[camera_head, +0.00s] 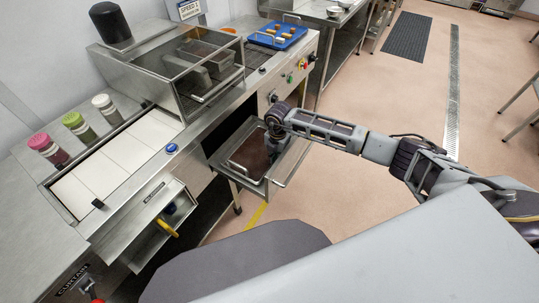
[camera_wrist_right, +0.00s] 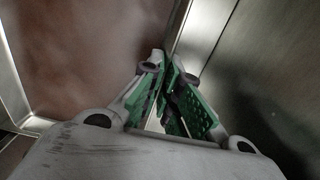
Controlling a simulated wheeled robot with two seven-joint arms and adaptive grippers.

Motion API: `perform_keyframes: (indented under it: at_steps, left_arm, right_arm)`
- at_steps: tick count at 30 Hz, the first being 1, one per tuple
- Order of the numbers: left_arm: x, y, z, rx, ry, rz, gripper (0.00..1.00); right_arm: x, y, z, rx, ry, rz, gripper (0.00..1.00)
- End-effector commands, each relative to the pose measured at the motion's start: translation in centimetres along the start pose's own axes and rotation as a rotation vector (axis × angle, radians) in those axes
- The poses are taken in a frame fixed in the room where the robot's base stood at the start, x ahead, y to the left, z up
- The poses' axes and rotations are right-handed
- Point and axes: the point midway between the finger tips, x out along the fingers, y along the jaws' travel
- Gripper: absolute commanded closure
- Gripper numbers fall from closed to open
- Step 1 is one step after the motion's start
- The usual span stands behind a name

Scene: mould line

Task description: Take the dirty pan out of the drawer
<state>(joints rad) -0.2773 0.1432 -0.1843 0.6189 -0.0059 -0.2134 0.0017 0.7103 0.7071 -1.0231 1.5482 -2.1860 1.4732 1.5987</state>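The drawer (camera_head: 252,183) under the steel line stands pulled out. The dirty pan (camera_head: 250,153), with a brown stained inside, sits in it. My right gripper (camera_head: 274,133) reaches down at the pan's far right side in the head view. In the right wrist view, the brown pan (camera_wrist_right: 85,50) fills the left side. The green-padded fingers of my right gripper (camera_wrist_right: 164,68) are close together, one on each side of the pan's rim, and look shut on it. The fingertips' contact is partly hidden. My left gripper is not in view.
A steel drawer wall (camera_wrist_right: 245,50) runs close beside the pan's rim. Another open drawer (camera_head: 152,238) with a yellow item stands nearer. A glass-fronted machine (camera_head: 195,65) and a blue tray (camera_head: 278,36) are on the counter. The floor to the right is open.

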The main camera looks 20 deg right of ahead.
Motion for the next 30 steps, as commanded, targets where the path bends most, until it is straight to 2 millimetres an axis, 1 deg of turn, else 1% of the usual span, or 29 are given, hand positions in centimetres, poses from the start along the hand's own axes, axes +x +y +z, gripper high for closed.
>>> perform_keyframes:
  at_steps: [4, 8, 18, 24, 30]
  left_arm:
    - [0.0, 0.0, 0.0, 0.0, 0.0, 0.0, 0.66]
    - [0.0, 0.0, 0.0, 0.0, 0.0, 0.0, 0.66]
    - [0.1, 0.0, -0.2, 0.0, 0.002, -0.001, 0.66]
    - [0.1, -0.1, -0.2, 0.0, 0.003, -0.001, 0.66]
    - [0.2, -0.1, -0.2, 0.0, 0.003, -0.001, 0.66]
  right_arm:
    - [-0.5, -0.2, 0.0, 0.0, -0.001, -0.005, 1.0]
    - [-1.7, -0.1, 0.1, 0.001, -0.002, -0.004, 1.0]
    - [-6.5, 0.0, 0.1, 0.0, -0.003, 0.0, 1.0]
    - [-8.8, 0.0, 0.1, 0.0, -0.002, 0.0, 1.0]
    - [-9.8, 0.0, 0.0, 0.0, 0.0, -0.001, 1.0]
